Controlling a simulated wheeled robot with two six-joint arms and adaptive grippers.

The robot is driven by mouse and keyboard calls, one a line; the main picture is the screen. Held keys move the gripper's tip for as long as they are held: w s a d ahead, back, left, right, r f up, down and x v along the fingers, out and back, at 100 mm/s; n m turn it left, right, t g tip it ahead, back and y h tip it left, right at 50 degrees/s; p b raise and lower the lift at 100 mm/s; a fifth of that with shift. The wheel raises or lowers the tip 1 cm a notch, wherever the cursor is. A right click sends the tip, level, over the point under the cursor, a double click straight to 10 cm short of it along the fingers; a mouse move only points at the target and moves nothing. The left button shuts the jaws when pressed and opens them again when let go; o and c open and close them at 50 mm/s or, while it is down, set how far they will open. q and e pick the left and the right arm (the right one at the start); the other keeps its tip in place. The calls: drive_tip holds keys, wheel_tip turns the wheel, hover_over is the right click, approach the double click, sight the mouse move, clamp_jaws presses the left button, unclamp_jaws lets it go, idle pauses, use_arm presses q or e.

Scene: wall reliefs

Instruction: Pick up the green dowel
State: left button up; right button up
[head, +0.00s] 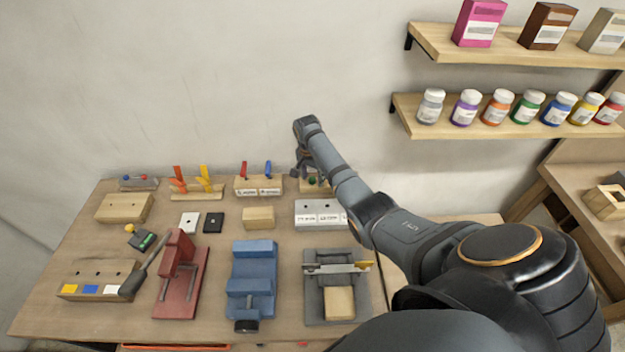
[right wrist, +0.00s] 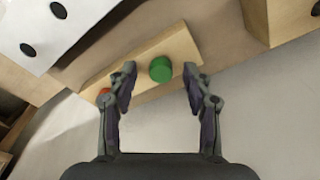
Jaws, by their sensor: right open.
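The green dowel (right wrist: 160,69) stands in a light wooden block (right wrist: 182,48) and shows its round top in the right wrist view. In the head view the dowel (head: 312,181) is a small green spot at the back of the bench, partly hidden by my right gripper. My right gripper (right wrist: 158,82) is open, with one finger on each side of the dowel and visible gaps between. In the head view my right gripper (head: 304,170) is above the block. My left gripper is not in view.
A red-orange piece (right wrist: 103,92) sits at the block's end. A grey-white block with holes (head: 320,213) stands in front. A holder with red and blue tools (head: 258,187) is to the left. A blue vise (head: 252,278) and a red press (head: 180,280) stand nearer the front.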

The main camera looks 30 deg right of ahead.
drive_tip(key=shift+f, duration=0.15)
drive_tip(key=c, duration=1)
